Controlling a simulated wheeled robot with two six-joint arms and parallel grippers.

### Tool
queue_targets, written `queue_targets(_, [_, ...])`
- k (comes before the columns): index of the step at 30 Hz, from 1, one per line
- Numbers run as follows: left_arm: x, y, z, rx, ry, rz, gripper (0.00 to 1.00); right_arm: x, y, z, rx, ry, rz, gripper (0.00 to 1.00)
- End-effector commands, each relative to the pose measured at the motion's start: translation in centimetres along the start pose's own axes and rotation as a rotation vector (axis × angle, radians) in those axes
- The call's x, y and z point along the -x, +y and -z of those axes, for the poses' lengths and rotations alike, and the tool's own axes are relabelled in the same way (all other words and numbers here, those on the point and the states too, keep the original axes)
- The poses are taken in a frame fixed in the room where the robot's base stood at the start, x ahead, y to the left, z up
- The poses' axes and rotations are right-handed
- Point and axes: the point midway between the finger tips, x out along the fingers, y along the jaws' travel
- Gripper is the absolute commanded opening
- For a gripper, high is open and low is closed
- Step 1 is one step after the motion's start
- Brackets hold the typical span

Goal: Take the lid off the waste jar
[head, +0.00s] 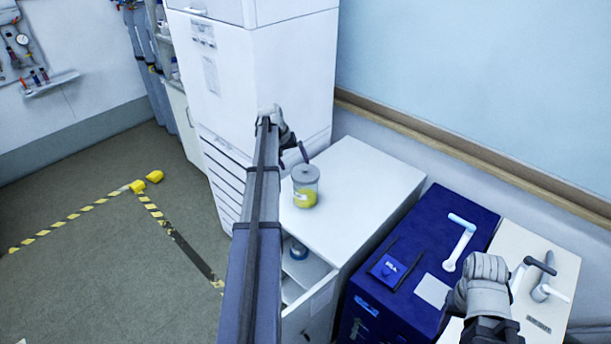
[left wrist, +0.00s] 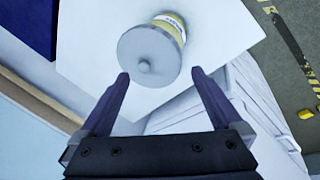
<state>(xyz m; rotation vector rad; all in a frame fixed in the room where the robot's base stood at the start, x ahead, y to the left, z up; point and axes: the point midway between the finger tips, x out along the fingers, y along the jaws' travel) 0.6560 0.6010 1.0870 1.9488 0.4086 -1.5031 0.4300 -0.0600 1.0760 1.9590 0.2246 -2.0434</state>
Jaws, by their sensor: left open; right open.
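The waste jar (head: 304,196) is a clear jar with yellow contents and a grey lid (head: 305,174), upright on the white cabinet top. In the left wrist view the round lid (left wrist: 147,52) with its small knob faces the camera, and the jar's yellow-banded side (left wrist: 176,25) shows behind it. The lid is on the jar. My left gripper (head: 294,157) is open and empty, just above and beside the lid. In the left wrist view its fingertips (left wrist: 160,74) lie either side of the lid's near edge.
A tall white unit (head: 270,70) stands behind the jar to the left. A blue cabinet (head: 425,225) with a tap-like fitting (head: 459,240) stands at right, beside a white one (head: 520,240). The white cabinet top (head: 375,180) is clear around the jar. An open drawer (head: 312,300) is below.

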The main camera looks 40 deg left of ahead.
Motion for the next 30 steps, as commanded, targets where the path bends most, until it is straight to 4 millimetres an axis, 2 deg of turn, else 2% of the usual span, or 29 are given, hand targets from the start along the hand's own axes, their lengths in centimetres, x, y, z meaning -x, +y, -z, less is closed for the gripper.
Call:
queue_targets(10, [-4.6, -0.1, 0.2, -0.001, 0.000, 0.000, 1.00, -4.3, -0.4, 0.2, 0.007, 0.000, -0.001, 0.50])
queue_targets(20, [-4.7, 0.0, 0.2, 0.000, 0.000, 0.000, 0.99, -4.4, -0.4, 0.3, 0.008, 0.000, -0.002, 0.50])
queue_targets(30, [-4.7, 0.0, 0.2, 0.000, 0.000, 0.001, 0.61, -4.4, -0.4, 0.3, 0.008, 0.000, -0.001, 0.50])
